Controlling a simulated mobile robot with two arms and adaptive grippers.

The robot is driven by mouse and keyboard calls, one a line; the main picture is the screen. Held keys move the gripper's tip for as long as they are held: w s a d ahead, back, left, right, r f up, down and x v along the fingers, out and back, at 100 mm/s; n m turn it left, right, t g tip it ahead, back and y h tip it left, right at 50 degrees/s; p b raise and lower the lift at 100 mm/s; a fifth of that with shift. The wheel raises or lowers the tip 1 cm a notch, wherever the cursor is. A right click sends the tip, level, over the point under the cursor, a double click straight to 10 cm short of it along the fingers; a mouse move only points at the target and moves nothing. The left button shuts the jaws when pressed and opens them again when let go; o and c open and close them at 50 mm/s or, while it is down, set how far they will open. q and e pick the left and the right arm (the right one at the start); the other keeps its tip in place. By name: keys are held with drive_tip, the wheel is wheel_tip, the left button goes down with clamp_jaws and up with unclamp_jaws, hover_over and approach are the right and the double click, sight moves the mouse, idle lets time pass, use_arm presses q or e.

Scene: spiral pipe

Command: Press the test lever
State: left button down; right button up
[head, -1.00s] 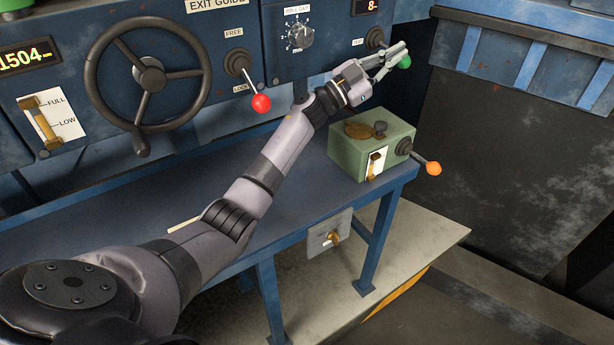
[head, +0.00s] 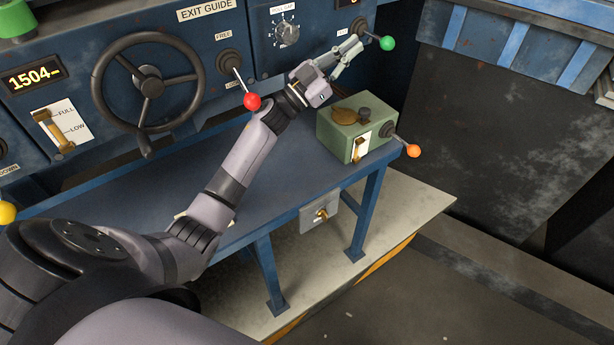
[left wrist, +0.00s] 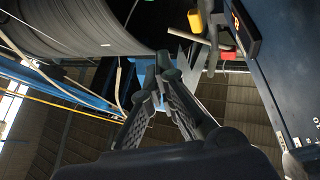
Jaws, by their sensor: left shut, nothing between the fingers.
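My left gripper (head: 350,55) is shut and empty in the head view, beside the panel's right end. Its fingertips also show close together in the left wrist view (left wrist: 166,68). The green-knobbed lever (head: 387,43) sticks out from the panel just right of the fingertips; the knob looks clear of them. An orange-knobbed lever (head: 413,151) projects from the right side of a green box (head: 335,138), below and right of the gripper. I cannot read which lever is labelled test. My right gripper is not in view.
A red-knobbed lever (head: 252,101), a handwheel (head: 150,85) and a dial (head: 287,33) sit on the blue panel. My left arm reaches over the blue bench (head: 262,210). Floor is open at the lower right. A dark wall with a blue ledge (head: 520,45) stands at the right.

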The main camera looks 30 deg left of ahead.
use_arm(q)
drive_tip(key=s+f+n+g+y, duration=0.2)
drive_tip(key=s+f+n+y, duration=0.1)
drive_tip(key=f, duration=0.5)
drive_tip(key=s+f+n+g+y, duration=0.3)
drive_tip(key=s+f+y, duration=0.3)
drive_tip(key=s+f, duration=0.2)
drive_tip(key=s+f+n+g+y, duration=0.3)
drive_tip(key=s+f+y, duration=0.2)
drive_tip(key=f, duration=0.3)
drive_tip(key=shift+s+a+f+n, duration=0.2)
drive_tip(key=shift+s+f+n, duration=0.1)
drive_tip(key=shift+s+f, duration=0.25)
drive_tip(key=shift+s, duration=0.1)
idle(1.1)
